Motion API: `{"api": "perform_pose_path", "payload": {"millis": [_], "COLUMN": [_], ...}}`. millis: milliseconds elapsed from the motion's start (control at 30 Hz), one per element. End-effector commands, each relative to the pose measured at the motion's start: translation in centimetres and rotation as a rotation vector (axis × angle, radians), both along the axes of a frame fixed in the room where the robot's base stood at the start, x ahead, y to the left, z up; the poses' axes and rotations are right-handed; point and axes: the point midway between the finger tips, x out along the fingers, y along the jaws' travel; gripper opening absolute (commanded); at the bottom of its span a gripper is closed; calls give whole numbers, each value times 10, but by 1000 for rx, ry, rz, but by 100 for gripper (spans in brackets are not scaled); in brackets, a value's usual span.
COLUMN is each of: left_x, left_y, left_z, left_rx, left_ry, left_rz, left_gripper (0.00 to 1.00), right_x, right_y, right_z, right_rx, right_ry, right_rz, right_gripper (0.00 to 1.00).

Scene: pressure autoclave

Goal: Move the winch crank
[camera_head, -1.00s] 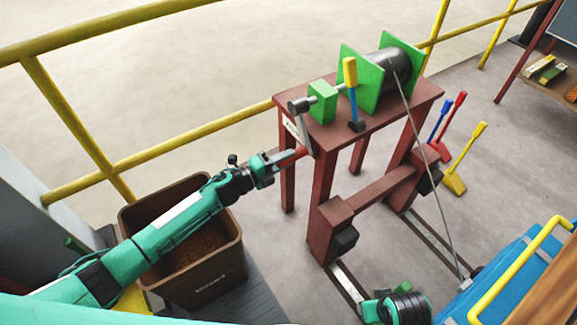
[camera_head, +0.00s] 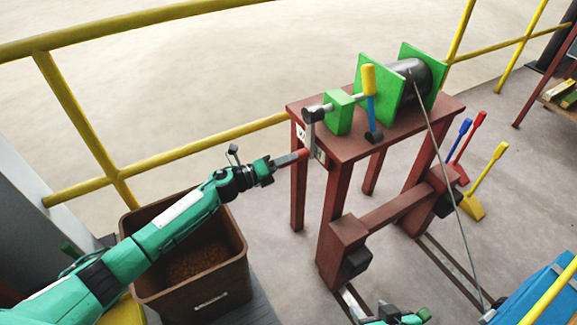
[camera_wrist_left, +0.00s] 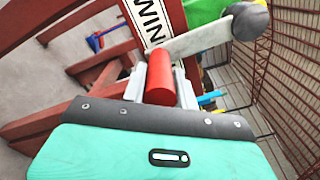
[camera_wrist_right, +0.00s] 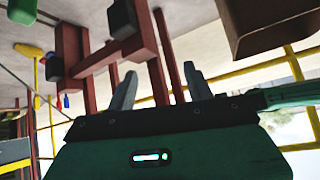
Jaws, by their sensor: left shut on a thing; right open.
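The winch sits on a dark red stand (camera_head: 400,140), with green plates (camera_head: 380,88) and a dark drum (camera_head: 413,75) carrying a cable. Its grey crank arm (camera_head: 311,128) hangs down at the left side and ends in a red handle (camera_wrist_left: 161,80). My left gripper (camera_head: 293,158) is shut on the red handle; in the left wrist view its fingers stand on both sides of the handle. My right gripper (camera_wrist_right: 160,88) is open and empty, low by the stand; only part of that arm (camera_head: 395,318) shows at the head view's bottom edge.
A yellow-topped blue lever (camera_head: 370,95) stands beside the drum. A brown bin (camera_head: 205,305) is under my left arm. Yellow railing (camera_head: 200,150) runs behind.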

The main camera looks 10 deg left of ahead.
Motion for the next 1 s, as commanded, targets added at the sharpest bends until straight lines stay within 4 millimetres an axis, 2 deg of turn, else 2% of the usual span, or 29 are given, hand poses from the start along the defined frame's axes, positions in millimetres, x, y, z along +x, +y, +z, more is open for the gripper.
{"api": "perform_pose_path", "payload": {"millis": [233, 667, 700, 800, 1000], "left_x": [3, 4, 4, 4, 4], "left_y": [4, 4, 4, 4, 4], "left_z": [-3, -2, -2, -2, -1], "left_rx": [24, 27, 27, 26, 25], "left_ry": [-27, -31, -31, -31, -31], "left_rz": [1, 1, 1, 1, 1], "left_gripper": [0, 0, 31, 50, 50], "right_x": [5, 6, 6, 6, 6], "right_y": [10, 11, 11, 11, 11], "right_z": [-1, 0, 0, 0, 0], "right_rx": [31, 37, 37, 37, 37], "right_ry": [-58, -68, -68, -68, -68], "right_rz": [9, 10, 10, 10, 10], "right_gripper": [52, 52, 52, 52, 52]}}
